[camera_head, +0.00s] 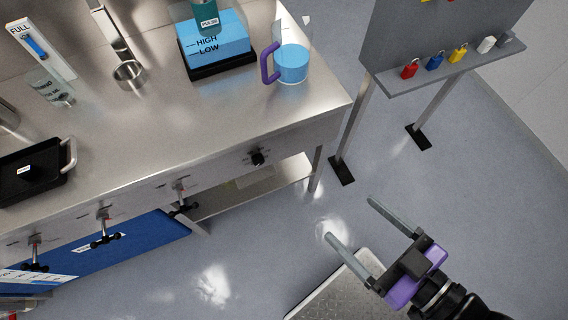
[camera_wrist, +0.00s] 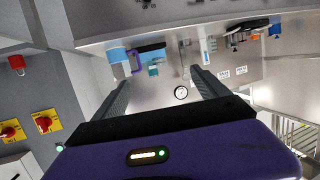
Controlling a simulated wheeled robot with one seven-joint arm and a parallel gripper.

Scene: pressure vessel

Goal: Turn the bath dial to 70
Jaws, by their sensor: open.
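A black knob (camera_head: 257,158) sits on the front face of the steel bench, near its right end; it looks like the dial, but no number is readable. A blue bath-like block marked HIGH and LOW (camera_head: 217,47) stands on the bench above it in a black tray. My gripper (camera_head: 351,218) is open and empty over the floor, right of and below the knob in the head view, clearly apart from it. In the wrist view its two fingers (camera_wrist: 162,66) are spread with nothing between them. A small dark part (camera_wrist: 147,3) at the top edge there may be the knob.
A blue jug (camera_head: 291,64) with a purple handle stands near the bench's right corner. Several valve handles (camera_head: 104,237) project below the bench front. A grey board (camera_head: 440,35) with coloured padlocks stands at right. A round gauge (camera_wrist: 181,92) shows in the wrist view.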

